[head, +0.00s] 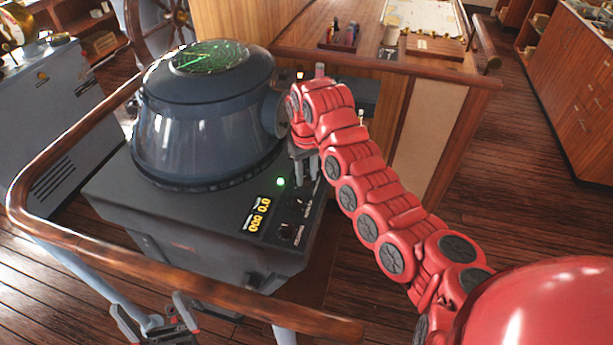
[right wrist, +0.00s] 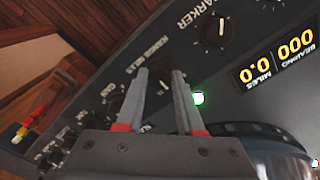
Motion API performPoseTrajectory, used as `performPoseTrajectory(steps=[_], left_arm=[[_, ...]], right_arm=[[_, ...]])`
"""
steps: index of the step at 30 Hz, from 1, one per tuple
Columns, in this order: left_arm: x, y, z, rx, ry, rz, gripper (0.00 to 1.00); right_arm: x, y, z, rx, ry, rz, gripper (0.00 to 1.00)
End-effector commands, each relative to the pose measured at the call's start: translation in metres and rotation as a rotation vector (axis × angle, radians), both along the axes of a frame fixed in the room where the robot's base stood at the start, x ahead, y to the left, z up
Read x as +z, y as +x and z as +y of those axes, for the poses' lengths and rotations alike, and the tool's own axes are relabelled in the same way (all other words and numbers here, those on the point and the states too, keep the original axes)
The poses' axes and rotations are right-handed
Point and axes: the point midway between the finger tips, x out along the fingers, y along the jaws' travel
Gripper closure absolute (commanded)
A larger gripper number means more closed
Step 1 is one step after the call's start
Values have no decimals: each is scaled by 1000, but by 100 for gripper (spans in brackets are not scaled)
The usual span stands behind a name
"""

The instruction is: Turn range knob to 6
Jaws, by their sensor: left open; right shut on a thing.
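The range knob (right wrist: 162,68) is dark and sits under the label "RANGE MILES" on the grey radar console (head: 130,200). My right gripper (head: 305,174) reaches down to the console's right side; in the right wrist view its two fingertips (right wrist: 161,76) are closed on either side of the range knob. The fingers hide most of the knob, and I cannot read its setting. In the head view the gripper hides it. My left gripper (head: 157,325) is open and empty at the bottom left, away from the console.
The marker knob (right wrist: 214,30) is beside the range knob. A display (right wrist: 274,60) reads bearing 000 and miles 0.0. A green lamp (right wrist: 198,98) is lit close to the fingers. A wooden handrail (head: 80,258) curves around the console's front and left.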

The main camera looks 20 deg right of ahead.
Motion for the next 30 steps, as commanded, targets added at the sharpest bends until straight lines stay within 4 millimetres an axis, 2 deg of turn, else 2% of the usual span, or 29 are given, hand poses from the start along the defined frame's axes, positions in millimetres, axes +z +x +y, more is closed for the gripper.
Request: performPoseTrajectory(steps=[14, 15, 20, 30], left_arm=[[-1, 0, 0, 0, 0, 0, 0], [-1, 0, 0, 0, 0, 0, 0], [-1, 0, 0, 0, 0, 0, 0], [-1, 0, 0, 0, 0, 0, 0]], right_arm=[[1, 1, 0, 18, 1, -3, 100], [1, 1, 0, 18, 1, -3, 62], [0, 0, 0, 17, 0, -2, 33], [2, 0, 0, 18, 0, -2, 33]])
